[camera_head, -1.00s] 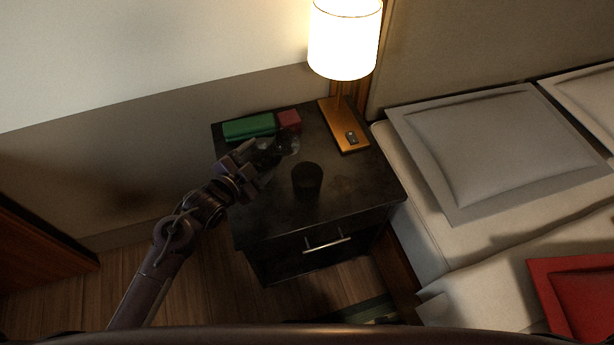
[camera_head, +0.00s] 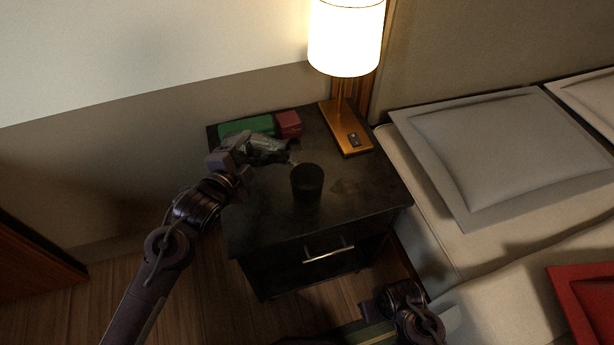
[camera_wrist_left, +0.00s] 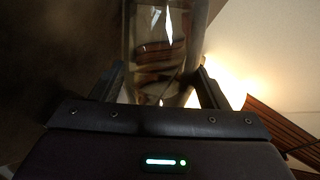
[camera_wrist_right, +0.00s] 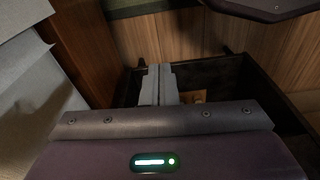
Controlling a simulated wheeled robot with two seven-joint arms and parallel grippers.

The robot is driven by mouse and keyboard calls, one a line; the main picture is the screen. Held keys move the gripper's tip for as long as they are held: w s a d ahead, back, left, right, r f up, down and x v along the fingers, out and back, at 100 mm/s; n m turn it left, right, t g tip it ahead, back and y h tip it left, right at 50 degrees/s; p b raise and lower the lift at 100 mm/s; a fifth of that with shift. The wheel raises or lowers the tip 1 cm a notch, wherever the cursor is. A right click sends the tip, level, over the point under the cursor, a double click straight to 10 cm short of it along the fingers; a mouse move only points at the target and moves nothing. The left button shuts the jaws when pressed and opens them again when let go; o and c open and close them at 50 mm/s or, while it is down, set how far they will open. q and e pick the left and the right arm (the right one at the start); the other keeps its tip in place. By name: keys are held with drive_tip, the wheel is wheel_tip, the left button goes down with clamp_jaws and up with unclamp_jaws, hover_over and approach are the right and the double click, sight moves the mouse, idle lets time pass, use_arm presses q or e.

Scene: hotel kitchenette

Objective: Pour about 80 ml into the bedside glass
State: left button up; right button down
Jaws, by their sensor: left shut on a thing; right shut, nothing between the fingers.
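The bedside glass (camera_head: 307,184) is a dark tumbler standing upright on the black nightstand (camera_head: 270,222). My left gripper (camera_head: 236,152) is left of it, shut on a clear carafe (camera_head: 264,149). The carafe is tilted far over, with its mouth end pointing right, near the glass's upper left rim. I cannot tell whether liquid is flowing or how full the glass is. In the left wrist view the clear carafe (camera_wrist_left: 165,45) lies between the fingers. My right gripper (camera_wrist_right: 160,84) is shut and empty, low in front of the nightstand.
A green box (camera_head: 247,126) and a red box (camera_head: 288,123) lie behind the carafe. A lit lamp (camera_head: 345,40) stands on a wooden base at the back right. The bed (camera_head: 440,235) is to the right. The nightstand top right of the glass is clear.

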use_arm(q)
drive_tip(key=shift+r+m+b, duration=0.4)
drive_tip(key=shift+r+b, duration=0.05)
drive_tip(key=shift+r, duration=0.25)
drive_tip(key=shift+s+d+r+t, duration=0.1)
drive_tip(key=shift+d+r+t, duration=0.05)
drive_tip(key=shift+t, duration=0.15)
use_arm(e)
drive_tip(key=shift+s+a+r, duration=0.15)
drive_tip(key=shift+r, duration=0.75)
use_arm(q)
drive_tip(key=shift+r+m, duration=0.15)
drive_tip(key=shift+m, duration=0.25)
use_arm(e)
drive_tip(key=shift+w+r, duration=0.1)
drive_tip(key=shift+w, duration=0.1)
use_arm(q)
drive_tip(key=shift+d+r, duration=0.1)
drive_tip(key=shift+r, duration=0.1)
use_arm(e)
drive_tip(key=shift+s+f, duration=0.1)
drive_tip(key=shift+f, duration=0.25)
